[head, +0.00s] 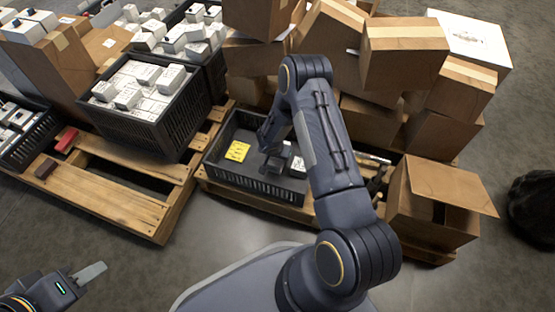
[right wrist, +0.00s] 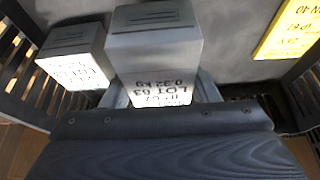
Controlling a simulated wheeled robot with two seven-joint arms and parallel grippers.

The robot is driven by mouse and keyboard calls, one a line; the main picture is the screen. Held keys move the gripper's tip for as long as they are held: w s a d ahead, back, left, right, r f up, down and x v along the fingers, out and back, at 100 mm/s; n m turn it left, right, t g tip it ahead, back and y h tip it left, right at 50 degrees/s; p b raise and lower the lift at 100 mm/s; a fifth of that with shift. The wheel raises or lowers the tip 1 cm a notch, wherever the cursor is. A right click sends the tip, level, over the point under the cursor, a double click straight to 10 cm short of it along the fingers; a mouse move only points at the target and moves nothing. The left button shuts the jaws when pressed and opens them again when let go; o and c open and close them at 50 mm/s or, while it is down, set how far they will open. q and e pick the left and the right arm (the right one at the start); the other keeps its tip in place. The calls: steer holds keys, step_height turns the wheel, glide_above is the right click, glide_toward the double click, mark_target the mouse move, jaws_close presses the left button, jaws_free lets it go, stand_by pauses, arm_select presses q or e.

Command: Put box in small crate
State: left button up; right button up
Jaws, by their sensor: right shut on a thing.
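The small crate (head: 250,186) is a black open crate on a pallet in the middle of the head view. My right arm reaches down into it, and the arm hides part of its right side. In the right wrist view my right gripper (right wrist: 165,100) is shut on a grey box (right wrist: 153,45) with a white printed label, inside the crate. A second box (right wrist: 72,58) with a white label stands to its left. A yellow card (head: 238,151) lies on the crate floor. My left gripper (head: 88,275) is at the lower left, away from the crate; its opening is unclear.
A larger crate full of white-labelled boxes (head: 185,128) stands to the left on a wooden pallet (head: 120,205). Cardboard boxes (head: 403,52) are stacked behind and right. An open carton (head: 430,208) stands right of the small crate. Grey floor is free in front.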

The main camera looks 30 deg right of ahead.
step_height(320, 180, down, 3)
steer(key=shift+a+r+b, duration=0.1)
steer(key=shift+b, duration=0.25)
steer(key=shift+r, duration=0.1)
arm_select(q)
steer(key=shift+f, duration=0.6)
arm_select(e)
steer(key=o, duration=1.2)
arm_select(q)
steer(key=shift+f, duration=0.25)
